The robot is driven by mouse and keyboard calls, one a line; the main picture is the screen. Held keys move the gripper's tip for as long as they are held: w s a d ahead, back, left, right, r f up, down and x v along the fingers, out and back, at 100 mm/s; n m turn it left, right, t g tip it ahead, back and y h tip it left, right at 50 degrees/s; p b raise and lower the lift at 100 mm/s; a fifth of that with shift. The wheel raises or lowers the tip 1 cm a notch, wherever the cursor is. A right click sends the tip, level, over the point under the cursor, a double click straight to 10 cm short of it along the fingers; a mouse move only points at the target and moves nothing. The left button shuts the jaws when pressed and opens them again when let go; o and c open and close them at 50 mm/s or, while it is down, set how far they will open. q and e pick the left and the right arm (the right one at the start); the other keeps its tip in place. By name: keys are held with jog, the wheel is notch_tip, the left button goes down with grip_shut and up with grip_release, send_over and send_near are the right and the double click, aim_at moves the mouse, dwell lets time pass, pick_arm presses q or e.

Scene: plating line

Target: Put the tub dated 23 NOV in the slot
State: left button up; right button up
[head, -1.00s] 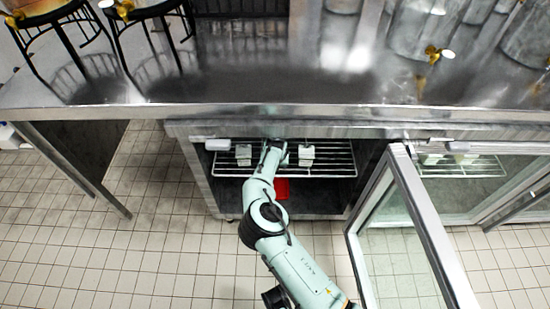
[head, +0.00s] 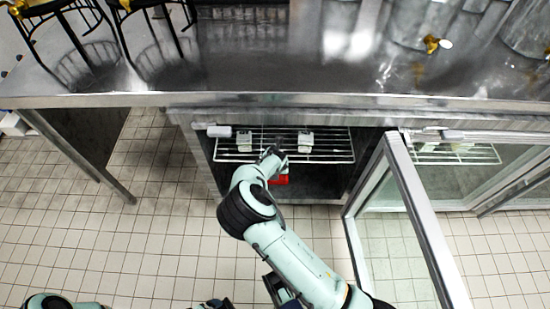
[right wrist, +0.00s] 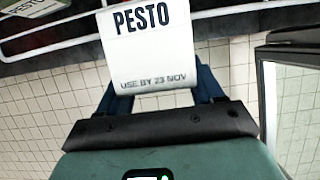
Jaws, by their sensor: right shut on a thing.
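The tub dated 23 NOV (right wrist: 150,45) is white, with PESTO and USE BY 23 NOV printed on its face in the right wrist view. My right gripper (head: 273,155) is shut on it, with a dark blue finger on each side, at the front edge of the wire shelf. The arm mostly hides this tub in the head view. Two other pale tubs stand on the shelf, one at left (head: 243,141) and one at right (head: 305,141). I cannot make out the slot. A dark blue part at the bottom edge may be my left gripper (head: 213,303), cut off.
The wire shelf (head: 335,155) is inside an open undercounter fridge. Its glass door (head: 410,225) stands open at right. A red object (head: 280,180) lies below the shelf. The steel counter (head: 250,90) overhangs the opening. Tiled floor in front is clear.

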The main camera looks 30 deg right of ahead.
jog(key=s+a, duration=0.2)
jog(key=s, duration=0.2)
jog(key=shift+s+a, duration=0.25)
jog(key=shift+a, duration=0.15)
jog(key=s, duration=0.1)
jog(key=s+a+b, duration=0.1)
jog(key=shift+s+a, duration=0.25)
jog(key=shift+s, duration=0.1)
pick_arm(q)
jog(key=shift+w+a+f+t, duration=0.35)
jog(key=shift+w+f, duration=0.2)
jog(key=shift+w, duration=0.25)
pick_arm(e)
jog(key=shift+c, duration=0.2)
